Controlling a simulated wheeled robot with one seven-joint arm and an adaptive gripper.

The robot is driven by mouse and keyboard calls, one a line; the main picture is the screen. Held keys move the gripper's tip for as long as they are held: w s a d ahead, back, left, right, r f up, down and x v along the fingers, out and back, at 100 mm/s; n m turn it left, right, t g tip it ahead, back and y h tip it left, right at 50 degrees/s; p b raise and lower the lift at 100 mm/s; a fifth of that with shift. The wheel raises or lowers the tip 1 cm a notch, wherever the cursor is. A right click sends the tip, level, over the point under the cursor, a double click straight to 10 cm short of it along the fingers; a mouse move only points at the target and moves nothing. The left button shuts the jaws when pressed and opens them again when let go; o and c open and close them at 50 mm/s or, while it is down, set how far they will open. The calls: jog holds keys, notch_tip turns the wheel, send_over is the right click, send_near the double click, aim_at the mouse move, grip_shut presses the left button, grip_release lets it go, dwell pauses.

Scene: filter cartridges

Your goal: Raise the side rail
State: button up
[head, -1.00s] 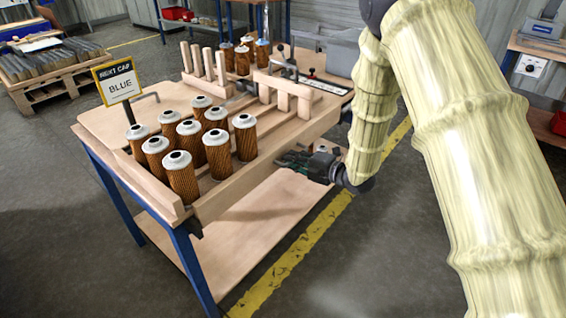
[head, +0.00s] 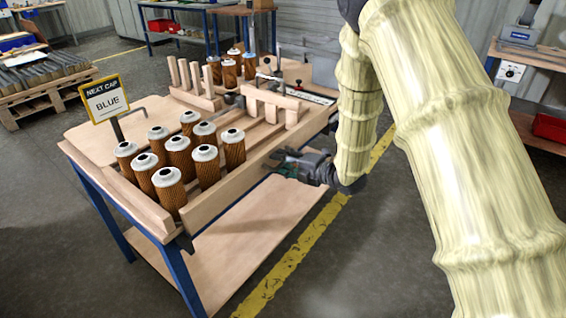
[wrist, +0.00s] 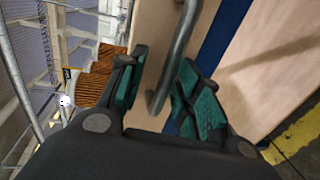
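The wooden side rail (head: 235,178) is a long board along the near right side of the table, beside the cartridges. My gripper (head: 280,157) is at the outer side of this rail, around its middle. In the wrist view my gripper (wrist: 158,82) has its two teal-padded fingers apart. A grey metal bar handle (wrist: 176,55) lies between the fingers, in front of pale wood. A gap shows beside the bar, so the fingers do not look closed on it. In the head view the handle is hidden by the gripper.
Several orange-brown filter cartridges (head: 180,153) with white caps stand on the table behind the rail. A sign (head: 106,98) reads "NEXT CAP BLUE". A lower wooden shelf (head: 255,225) lies below the gripper. A yellow floor line (head: 290,260) runs beside the table.

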jog(key=v, duration=1.2)
jog(key=shift+f, duration=0.1)
jog(key=s+d+f+m+g+h, duration=0.2)
jog(key=s+f+m+h, duration=0.1)
jog(key=s+f+m, duration=0.65)
jog(key=s+d+f+m+g+h, duration=0.1)
jog(key=s+d+f+m+h, duration=0.4)
jog(key=f, duration=0.7)
jog(key=s+f+m+g+h, duration=0.2)
jog(key=s+f+m, duration=0.4)
jog(key=s+f, duration=0.3)
jog(key=s+d+f+m+g+h, duration=0.1)
jog(key=s+f+m+g, duration=0.25)
jog(key=s, duration=0.55)
jog(key=s+f+m+g+h, duration=0.15)
jog(key=s+f+m, duration=0.25)
jog(key=s, duration=0.6)
notch_tip(320, 180, up, 16)
jog(key=p, duration=1.5)
jog(key=shift+d+y+p, duration=0.15)
jog(key=shift+y+p, duration=0.2)
